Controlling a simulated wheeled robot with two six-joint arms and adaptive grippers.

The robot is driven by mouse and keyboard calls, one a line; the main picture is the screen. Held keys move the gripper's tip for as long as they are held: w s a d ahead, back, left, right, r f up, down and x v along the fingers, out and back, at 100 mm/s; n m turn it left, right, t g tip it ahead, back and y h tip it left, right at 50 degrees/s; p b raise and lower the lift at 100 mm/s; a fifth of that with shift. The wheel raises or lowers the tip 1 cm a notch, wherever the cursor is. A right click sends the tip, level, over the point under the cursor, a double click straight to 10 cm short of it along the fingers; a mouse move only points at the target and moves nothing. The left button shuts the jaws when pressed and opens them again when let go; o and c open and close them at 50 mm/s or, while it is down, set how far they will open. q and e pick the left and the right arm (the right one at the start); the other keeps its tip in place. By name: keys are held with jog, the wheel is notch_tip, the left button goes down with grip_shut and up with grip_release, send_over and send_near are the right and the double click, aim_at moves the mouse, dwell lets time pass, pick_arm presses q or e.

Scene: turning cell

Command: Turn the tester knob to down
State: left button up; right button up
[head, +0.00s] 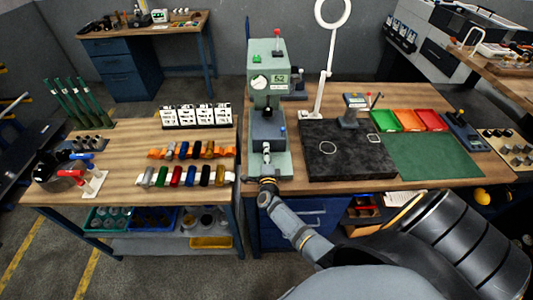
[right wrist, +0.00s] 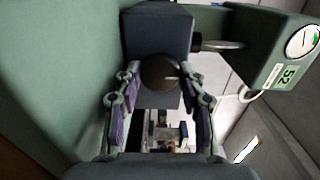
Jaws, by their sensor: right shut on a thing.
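The green tester (head: 281,52) stands upright at the left end of the right bench, with a white dial and a "52" label. In the right wrist view, its dark round knob (right wrist: 160,72) has a small light mark toward the picture's right. My right gripper (head: 267,180) is at the lower front of the tester. In the right wrist view, my right gripper (right wrist: 160,92) has a finger on each side of the knob and is shut on it. The knob is hidden by the gripper in the head view. My left gripper is out of view.
A black plate (head: 345,160) and a green mat (head: 435,160) lie right of the tester, with green, orange and red trays behind. The left bench (head: 120,150) carries rows of coloured cylinders and a white rack (head: 195,115). A gap separates the benches.

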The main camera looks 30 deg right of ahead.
jog(key=o, duration=1)
jog(key=shift+o, duration=0.7)
jog(key=shift+s, duration=0.1)
jog(key=shift+f, duration=0.15)
